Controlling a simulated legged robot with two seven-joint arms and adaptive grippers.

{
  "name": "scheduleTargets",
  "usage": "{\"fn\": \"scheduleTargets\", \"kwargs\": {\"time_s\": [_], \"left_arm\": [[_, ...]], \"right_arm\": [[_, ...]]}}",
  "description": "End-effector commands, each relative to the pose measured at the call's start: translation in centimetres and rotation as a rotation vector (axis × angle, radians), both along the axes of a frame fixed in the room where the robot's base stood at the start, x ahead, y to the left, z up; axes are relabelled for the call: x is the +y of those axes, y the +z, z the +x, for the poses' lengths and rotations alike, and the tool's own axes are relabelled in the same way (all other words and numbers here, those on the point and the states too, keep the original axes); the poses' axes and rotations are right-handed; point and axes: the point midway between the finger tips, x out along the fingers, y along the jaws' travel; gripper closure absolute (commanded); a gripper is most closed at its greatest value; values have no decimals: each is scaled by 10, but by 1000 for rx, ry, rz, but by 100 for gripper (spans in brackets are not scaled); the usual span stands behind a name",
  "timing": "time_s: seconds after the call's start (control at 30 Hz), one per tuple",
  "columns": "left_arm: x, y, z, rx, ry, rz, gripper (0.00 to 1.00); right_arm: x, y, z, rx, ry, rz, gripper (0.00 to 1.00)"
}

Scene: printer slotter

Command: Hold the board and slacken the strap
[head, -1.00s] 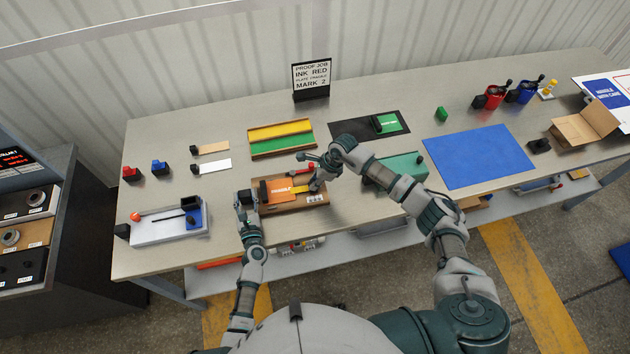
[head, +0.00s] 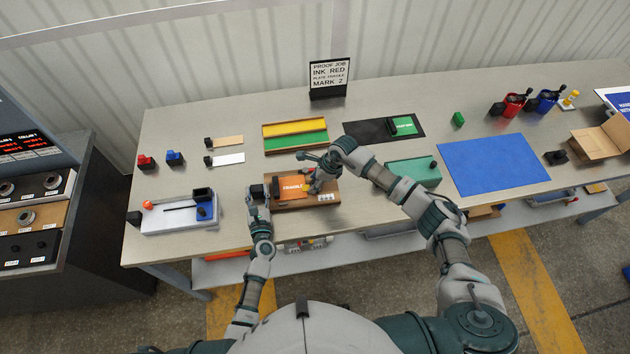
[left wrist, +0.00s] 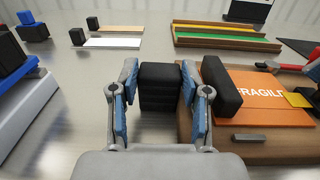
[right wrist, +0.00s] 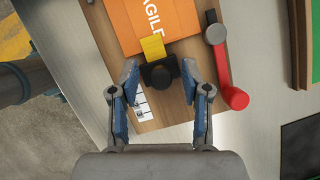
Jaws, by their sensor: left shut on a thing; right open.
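The wooden board (head: 320,203) lies near the bench's front edge, with an orange FRAGILE plate (head: 291,187) on it. My left gripper (left wrist: 158,95) is shut on a black block (left wrist: 160,80) at the board's left end. Another black block (left wrist: 221,88) stands at the plate's left edge. In the right wrist view, the yellow strap (right wrist: 152,47) runs from the orange plate to a black knob-like buckle (right wrist: 160,73). My right gripper (right wrist: 160,95) is open, its fingers on either side of and just short of the buckle. A red lever (right wrist: 222,65) is to its right.
A white fixture (head: 180,215) stands left of the board, and a yellow and green tray (head: 296,146) behind it. A teal block (head: 415,172) and a blue mat (head: 492,162) are to the right. The bench's front edge is close to the board.

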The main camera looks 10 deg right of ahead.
Motion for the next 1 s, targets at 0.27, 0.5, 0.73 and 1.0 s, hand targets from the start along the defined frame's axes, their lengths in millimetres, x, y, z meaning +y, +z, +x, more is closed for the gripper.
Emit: {"fn": "scheduleTargets", "kwargs": {"time_s": [0.27,0.5,0.73,1.0], "left_arm": [[2,-1,0,2,3,0,100],[2,-1,0,2,4,1,100],[3,-1,0,2,5,1,100],[4,-1,0,1,5,1,100]], "right_arm": [[-14,32,-2,-4,0,-1,53],[-34,81,-8,-3,-1,0,53],[-43,106,-11,1,1,0,53],[-44,110,-12,1,0,0,53]]}}
